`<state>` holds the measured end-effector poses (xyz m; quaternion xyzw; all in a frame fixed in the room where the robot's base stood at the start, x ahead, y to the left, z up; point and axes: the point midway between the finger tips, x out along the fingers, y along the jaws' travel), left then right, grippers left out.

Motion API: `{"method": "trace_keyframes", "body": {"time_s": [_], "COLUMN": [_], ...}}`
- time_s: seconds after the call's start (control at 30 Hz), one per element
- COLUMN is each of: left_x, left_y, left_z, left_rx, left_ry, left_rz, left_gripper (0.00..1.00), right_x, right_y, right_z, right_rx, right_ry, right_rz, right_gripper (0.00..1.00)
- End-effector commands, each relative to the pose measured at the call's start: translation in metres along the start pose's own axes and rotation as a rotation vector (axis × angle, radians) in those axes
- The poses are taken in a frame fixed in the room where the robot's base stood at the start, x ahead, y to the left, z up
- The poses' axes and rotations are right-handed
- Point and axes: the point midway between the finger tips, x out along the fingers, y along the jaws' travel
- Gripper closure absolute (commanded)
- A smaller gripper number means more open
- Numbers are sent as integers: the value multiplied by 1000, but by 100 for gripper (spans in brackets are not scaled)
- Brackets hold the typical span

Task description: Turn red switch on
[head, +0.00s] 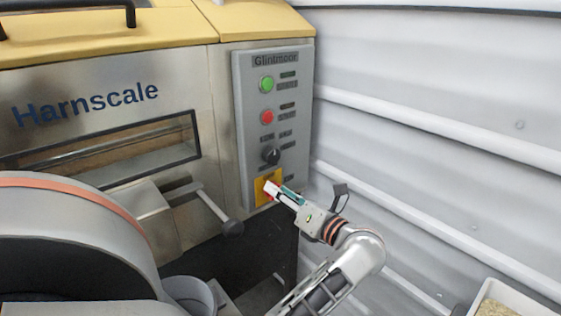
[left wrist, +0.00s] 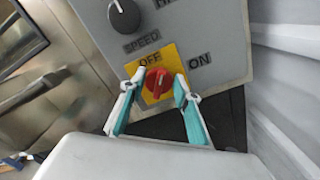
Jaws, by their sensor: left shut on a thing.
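The red switch (left wrist: 157,84) is a rotary knob on a yellow plate (left wrist: 173,55), low on the grey control panel (head: 244,150). In the left wrist view, OFF is printed above the knob and ON to its right. I cannot tell for sure which label the knob points to. My left gripper (left wrist: 159,81) is shut on the red switch, one finger on each side. In the head view my left gripper (head: 271,189) reaches the yellow plate (head: 262,193) from the lower right and mostly hides the switch. My right gripper is not in view.
Above the switch are a black speed knob (head: 270,155), a red button (head: 266,117) and a green button (head: 266,84). A lever with a dark knob (head: 232,228) sticks out left of my gripper. A ribbed grey wall (head: 430,130) stands at the right.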

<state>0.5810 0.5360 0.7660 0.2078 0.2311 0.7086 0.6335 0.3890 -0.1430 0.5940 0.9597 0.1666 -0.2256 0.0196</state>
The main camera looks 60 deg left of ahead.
Motion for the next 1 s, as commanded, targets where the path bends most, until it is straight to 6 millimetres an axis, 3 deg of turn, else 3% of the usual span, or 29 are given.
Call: {"method": "trace_keyframes", "body": {"time_s": [0.1,0.2,0.47,0.77,0.8,0.83,1.0], "left_x": [0,-1,0,0,0,0,0], "left_y": [4,4,0,-3,-3,-3,-3], "left_z": [6,9,3,-1,-1,-1,-1], "left_rx": [67,163,348,364,364,363,362], "left_ry": [6,8,3,0,0,0,0], "left_rz": [-3,-5,-3,-1,-1,-1,-1], "left_gripper": [90,90,90,90,63,55,52], "right_x": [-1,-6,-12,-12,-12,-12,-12], "right_y": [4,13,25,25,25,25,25], "right_z": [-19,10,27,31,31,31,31], "right_rx": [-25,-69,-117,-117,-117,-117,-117], "right_ry": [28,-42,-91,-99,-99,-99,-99], "right_rz": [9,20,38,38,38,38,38], "right_gripper": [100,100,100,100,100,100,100]}}
